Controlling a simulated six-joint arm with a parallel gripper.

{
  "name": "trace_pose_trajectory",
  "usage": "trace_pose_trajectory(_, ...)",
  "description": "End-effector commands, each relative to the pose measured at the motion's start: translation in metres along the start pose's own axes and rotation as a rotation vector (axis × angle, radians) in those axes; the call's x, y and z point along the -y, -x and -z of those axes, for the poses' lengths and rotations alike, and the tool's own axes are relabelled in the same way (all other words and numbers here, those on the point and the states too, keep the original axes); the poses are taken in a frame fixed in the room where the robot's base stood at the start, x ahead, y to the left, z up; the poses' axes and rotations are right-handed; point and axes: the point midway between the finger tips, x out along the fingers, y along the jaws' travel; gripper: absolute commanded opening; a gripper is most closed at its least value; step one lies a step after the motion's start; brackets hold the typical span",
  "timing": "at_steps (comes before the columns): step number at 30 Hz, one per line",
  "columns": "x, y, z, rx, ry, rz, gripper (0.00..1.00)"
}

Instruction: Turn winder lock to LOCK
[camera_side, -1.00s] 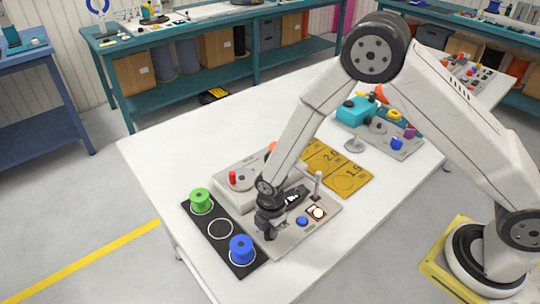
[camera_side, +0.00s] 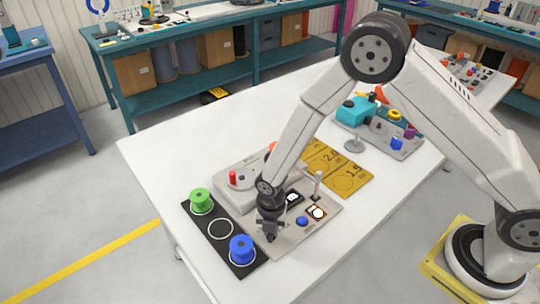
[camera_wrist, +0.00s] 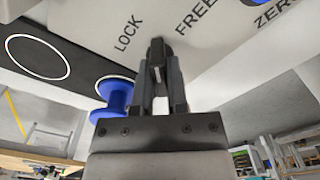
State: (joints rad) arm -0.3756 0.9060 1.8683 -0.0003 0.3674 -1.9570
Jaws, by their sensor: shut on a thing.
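The winder lock is a small dark knob (camera_wrist: 157,48) on the light grey winder panel (camera_wrist: 90,22). In the wrist view the word LOCK (camera_wrist: 128,32) is printed to its left and FREE (camera_wrist: 196,16) to its right. The knob's end shows between the two words; its exact pointing is hard to tell. My gripper (camera_wrist: 160,85) is shut on the knob, one finger on each side. In the side view my gripper (camera_side: 270,230) is down at the panel's near left part and hides the knob.
A black mat (camera_side: 219,246) left of the panel carries a green reel (camera_side: 201,199), an empty ringed spot and a blue reel (camera_side: 242,248). A blue button (camera_side: 302,221), a lit button (camera_side: 317,213) and an upright post (camera_side: 318,184) stand to my gripper's right.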

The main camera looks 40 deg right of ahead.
Motion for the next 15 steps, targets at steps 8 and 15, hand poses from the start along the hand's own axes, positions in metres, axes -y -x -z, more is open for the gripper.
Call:
trace_pose_trajectory(8, -0.0004, 0.0008, -0.0002, 0.0, 0.206, -0.001, 0.0)
trace_pose_trajectory(15, -0.0004, 0.0009, -0.0002, 0.0, 0.288, -0.001, 0.0)
